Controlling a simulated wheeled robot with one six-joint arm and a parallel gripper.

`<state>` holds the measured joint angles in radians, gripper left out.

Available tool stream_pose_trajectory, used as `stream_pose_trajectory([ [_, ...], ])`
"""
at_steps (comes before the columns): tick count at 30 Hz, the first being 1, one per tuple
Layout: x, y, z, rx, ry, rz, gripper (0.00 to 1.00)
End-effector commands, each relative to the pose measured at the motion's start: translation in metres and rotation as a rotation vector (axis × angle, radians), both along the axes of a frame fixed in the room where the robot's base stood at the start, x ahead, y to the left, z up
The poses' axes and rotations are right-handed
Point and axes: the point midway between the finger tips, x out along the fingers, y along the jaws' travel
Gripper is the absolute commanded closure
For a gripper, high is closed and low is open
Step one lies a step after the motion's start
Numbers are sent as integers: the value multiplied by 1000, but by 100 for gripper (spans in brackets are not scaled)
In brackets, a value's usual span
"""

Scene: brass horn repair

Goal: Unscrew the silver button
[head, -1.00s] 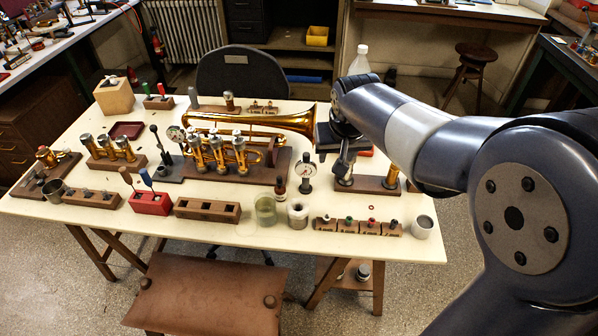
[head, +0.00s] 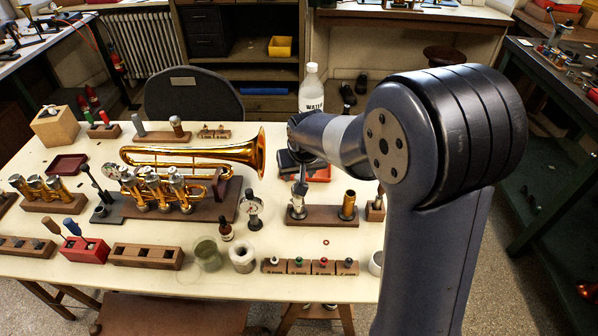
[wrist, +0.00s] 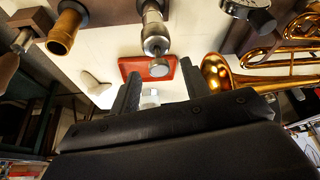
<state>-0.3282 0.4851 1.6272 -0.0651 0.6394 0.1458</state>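The silver button (wrist: 160,68) is a round cap on the end of a silver valve (wrist: 155,35) in the wrist view. In the head view the valve (head: 299,200) stands upright on a wooden stand (head: 325,219), its top hidden by my gripper (head: 298,162). In the wrist view my gripper (wrist: 160,78) is open, with dark fingers apart and nothing held. The button appears close to the gap between the fingertips. I cannot tell whether either finger touches it.
A brass tube (head: 348,205) stands beside the valve on the same stand. A dial gauge (head: 251,209) and the brass trumpet (head: 190,155) are to the left. A white bottle (head: 311,90) and a red tray (head: 320,174) are behind. Small labelled wooden blocks (head: 310,267) sit in front.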

Motion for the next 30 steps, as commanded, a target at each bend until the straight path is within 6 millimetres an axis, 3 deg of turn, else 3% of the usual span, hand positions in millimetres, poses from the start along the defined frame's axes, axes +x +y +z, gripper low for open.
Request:
stream_pose_trajectory([
  [16, 0, 0, 0, 0, 0, 0, 100],
  [17, 0, 0, 0, 0, 0, 0, 82],
  [24, 0, 0, 0, 0, 0, 0, 100],
  [30, 0, 0, 1, 0, 1, 17, 100],
])
